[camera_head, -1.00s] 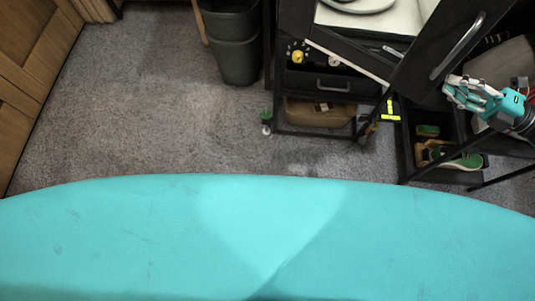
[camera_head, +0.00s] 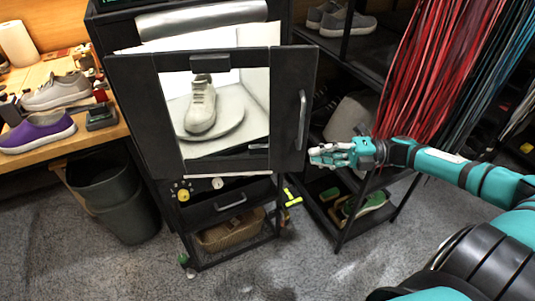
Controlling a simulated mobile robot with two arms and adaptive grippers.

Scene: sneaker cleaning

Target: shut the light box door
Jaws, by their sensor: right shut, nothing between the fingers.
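The light box (camera_head: 101,33) is a black cabinet with a lit white interior. Its black-framed door (camera_head: 135,105) has a clear window and a silver handle (camera_head: 302,120) on its right side. The door stands in front of the opening; its right edge sticks out beyond the cabinet side, so it looks ajar, though the gap is hard to judge. My right gripper (camera_head: 315,156) is shut and empty, its fingertips by the door's lower right edge, below the handle. I cannot tell whether they touch. My left gripper is not in view.
A white sneaker (camera_head: 200,108) stands on a turntable inside the box. A control panel and drawer (camera_head: 228,204) sit below. A black rack (camera_head: 340,225) with shoes and hanging laces (camera_head: 440,60) is at right. A bin (camera_head: 115,205) and wooden bench (camera_head: 70,143) are at left.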

